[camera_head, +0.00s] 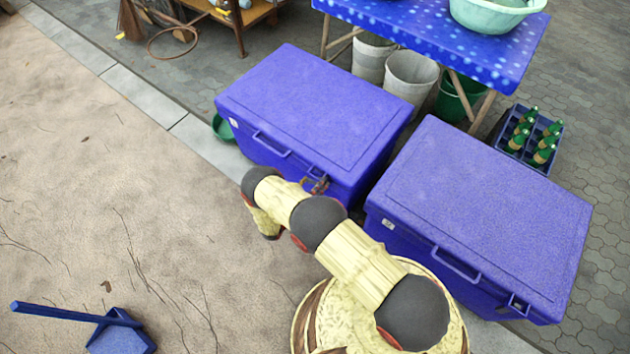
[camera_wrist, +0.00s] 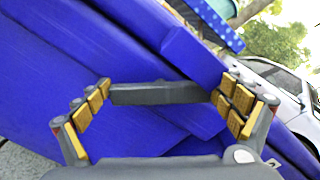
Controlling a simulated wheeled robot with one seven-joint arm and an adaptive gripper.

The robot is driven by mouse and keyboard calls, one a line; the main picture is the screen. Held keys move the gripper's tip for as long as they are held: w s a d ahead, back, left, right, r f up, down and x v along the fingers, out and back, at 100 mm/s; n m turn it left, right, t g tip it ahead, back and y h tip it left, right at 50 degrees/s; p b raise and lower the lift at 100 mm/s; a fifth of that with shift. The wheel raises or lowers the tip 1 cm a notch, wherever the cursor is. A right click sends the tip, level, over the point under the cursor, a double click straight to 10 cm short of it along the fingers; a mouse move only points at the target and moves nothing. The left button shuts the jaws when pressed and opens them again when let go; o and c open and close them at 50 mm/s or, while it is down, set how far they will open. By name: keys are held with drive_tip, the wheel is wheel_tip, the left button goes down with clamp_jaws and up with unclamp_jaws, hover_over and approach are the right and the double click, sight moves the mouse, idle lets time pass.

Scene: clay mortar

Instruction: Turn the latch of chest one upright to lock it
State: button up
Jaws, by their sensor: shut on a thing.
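Two blue lidded chests stand side by side: a left chest (camera_head: 310,105) and a right chest (camera_head: 485,205). Both lids are closed. Each front has a small white label that I cannot read. My gripper (camera_head: 318,185) is at the front right of the left chest, where its latch sits, and largely covers that spot. In the wrist view, a dark grey bar-shaped latch (camera_wrist: 155,94) spans between the finger pads of my gripper (camera_wrist: 162,97), which is shut on it. The bar lies nearly level across that view, while the chest edges run diagonally. The latch's exact angle on the chest is unclear.
The right chest's handle (camera_head: 456,262) juts out close to my arm. A blue table (camera_head: 420,30) and grey buckets (camera_head: 410,78) stand behind the chests. The sandy ground at left is mostly free.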

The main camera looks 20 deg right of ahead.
drive_tip(key=n, duration=0.4)
drive_tip(key=shift+w+a+f+n, duration=0.1)
drive_tip(key=shift+f+n, duration=0.1)
drive_tip(key=shift+n, duration=0.1)
drive_tip(key=shift+w+f+n, duration=0.1)
drive_tip(key=shift+f+n, duration=0.05)
drive_tip(key=shift+n, duration=1.15)
drive_tip(key=shift+f+n, duration=0.15)
drive_tip(key=shift+n, duration=1.15)
drive_tip(key=o, duration=0.8)
drive_tip(key=shift+o, duration=0.2)
drive_tip(key=shift+a, duration=0.1)
drive_tip(key=v, duration=1.2)
